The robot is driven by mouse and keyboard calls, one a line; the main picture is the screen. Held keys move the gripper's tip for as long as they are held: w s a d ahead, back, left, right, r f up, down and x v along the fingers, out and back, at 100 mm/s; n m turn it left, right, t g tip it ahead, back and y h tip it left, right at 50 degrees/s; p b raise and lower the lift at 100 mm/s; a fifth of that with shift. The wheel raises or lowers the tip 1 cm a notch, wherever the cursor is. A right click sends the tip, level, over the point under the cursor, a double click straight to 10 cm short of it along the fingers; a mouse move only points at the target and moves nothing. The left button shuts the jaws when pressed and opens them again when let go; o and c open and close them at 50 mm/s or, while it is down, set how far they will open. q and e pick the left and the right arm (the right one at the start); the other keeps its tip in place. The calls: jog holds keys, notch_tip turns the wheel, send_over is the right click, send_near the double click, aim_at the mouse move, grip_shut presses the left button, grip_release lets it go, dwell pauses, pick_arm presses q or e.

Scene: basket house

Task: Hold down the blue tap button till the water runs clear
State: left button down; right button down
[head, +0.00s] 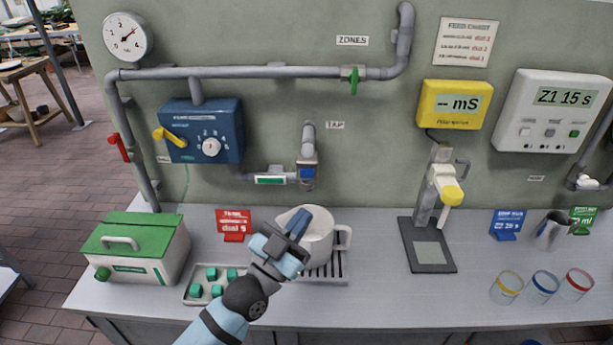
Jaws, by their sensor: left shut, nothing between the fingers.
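My left gripper (300,220) is shut and empty. In the picture it overlaps the left side of the jug, below and apart from the blue button. It hides part of the jug's rim and body. No running water can be made out. My right gripper is not in view.
A green-lidded box (140,250) and a tray of green pieces (188,293) are on the left. A yellow-headed meter stand (430,235) stands right of the jug. Several glass cups (541,288) stand at the right. The counter front between is clear.

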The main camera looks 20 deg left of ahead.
aim_at(307, 173)
pick_arm(q)
jog(key=shift+w+r+h, duration=0.1)
jog(key=shift+r+h, duration=0.2)
jog(key=shift+r, duration=0.25)
jog(key=w+a+b, duration=0.2)
jog(key=w, duration=0.6)
jog(key=shift+w+a, duration=0.2)
jog(key=shift+w, duration=0.05)
dwell(0.7)
dwell(0.9)
